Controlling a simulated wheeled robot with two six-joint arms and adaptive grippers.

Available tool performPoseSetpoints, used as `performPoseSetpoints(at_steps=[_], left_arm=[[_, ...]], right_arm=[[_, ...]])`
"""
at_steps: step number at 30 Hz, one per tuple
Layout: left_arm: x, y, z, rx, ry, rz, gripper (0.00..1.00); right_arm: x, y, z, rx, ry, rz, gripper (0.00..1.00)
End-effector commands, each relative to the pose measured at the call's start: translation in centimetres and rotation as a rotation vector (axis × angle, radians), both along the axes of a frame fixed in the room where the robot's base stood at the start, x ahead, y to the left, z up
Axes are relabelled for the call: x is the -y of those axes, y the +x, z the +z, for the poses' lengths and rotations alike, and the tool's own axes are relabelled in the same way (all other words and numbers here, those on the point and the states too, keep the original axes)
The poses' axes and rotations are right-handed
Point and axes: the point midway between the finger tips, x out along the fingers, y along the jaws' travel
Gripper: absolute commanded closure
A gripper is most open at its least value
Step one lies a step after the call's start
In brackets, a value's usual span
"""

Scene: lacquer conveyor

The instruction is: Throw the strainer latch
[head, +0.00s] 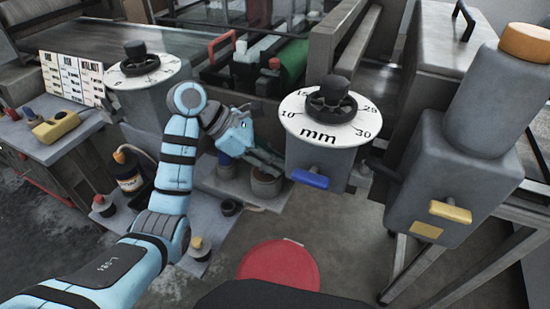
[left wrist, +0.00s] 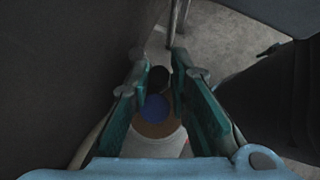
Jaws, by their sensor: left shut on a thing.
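My left gripper (head: 272,162) reaches in from the left, over the shelf and beside the grey block with the round mm dial (head: 325,120). In the left wrist view its green fingers are shut on a small black knob (left wrist: 158,79). A blue disc (left wrist: 153,107) and a brown ring (left wrist: 155,129) show between the fingers, near the knob. A blue lever (head: 310,179) sticks out of the dial block's front, close to the gripper. A yellow lever (head: 450,212) is on the grey housing (head: 420,185) at right. I cannot tell which part is the strainer latch. My right gripper is not in view.
Brown-rimmed pots (head: 266,183) stand on the shelf (head: 225,188) below the gripper. A red round stool top (head: 279,264) is in front. A dark bottle (head: 129,178) and a yellow device (head: 56,125) are at left. Bare floor lies at front right.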

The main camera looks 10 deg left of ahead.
Motion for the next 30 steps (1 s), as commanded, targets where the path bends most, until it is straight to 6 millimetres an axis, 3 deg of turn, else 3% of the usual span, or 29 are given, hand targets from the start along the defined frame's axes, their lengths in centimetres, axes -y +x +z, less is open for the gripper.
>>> performPoseSetpoints(at_steps=[8,30], left_arm=[[0.3,-0.2,0.1,0.003,0.0,0.088,1.0],[2.6,-1.3,0.1,0.0,-0.004,0.576,1.0]], right_arm=[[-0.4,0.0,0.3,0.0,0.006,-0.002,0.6],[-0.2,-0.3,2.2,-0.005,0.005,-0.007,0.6]])
